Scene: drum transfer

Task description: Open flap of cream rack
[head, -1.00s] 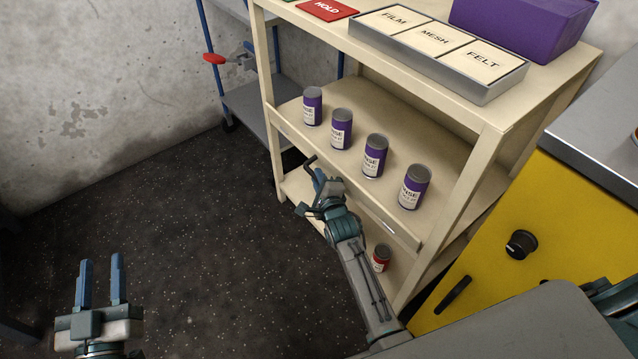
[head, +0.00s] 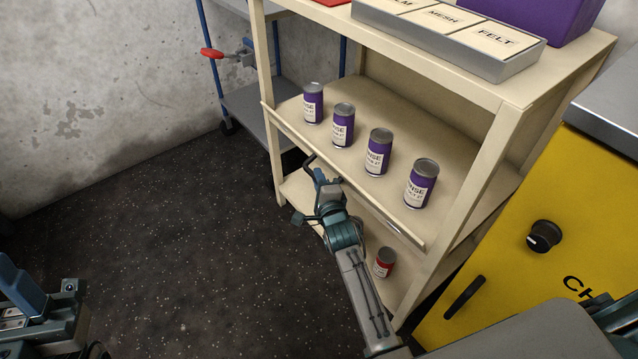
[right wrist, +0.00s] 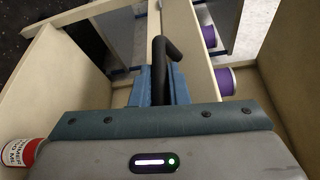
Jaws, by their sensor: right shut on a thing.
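The cream rack (head: 497,148) stands at centre right. Its flap (head: 345,178) is a long cream strip along the front of the middle shelf, with its top edge in front of the left post. My right gripper (head: 322,183) is at the flap's front, shut on its dark handle (head: 311,160). The right wrist view shows the black handle (right wrist: 165,55) between the blue fingers. The fingers hide part of the flap. How far the flap is tilted is hard to tell. My left gripper (head: 25,290) is at the lower left, partly cut off, away from the rack.
Several purple cans (head: 378,152) stand in a row on the middle shelf behind the flap. A red can (head: 385,262) is on the lower shelf. A yellow cabinet (head: 500,255) stands close at right. A blue-framed cart (head: 245,100) is behind. The floor at left is clear.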

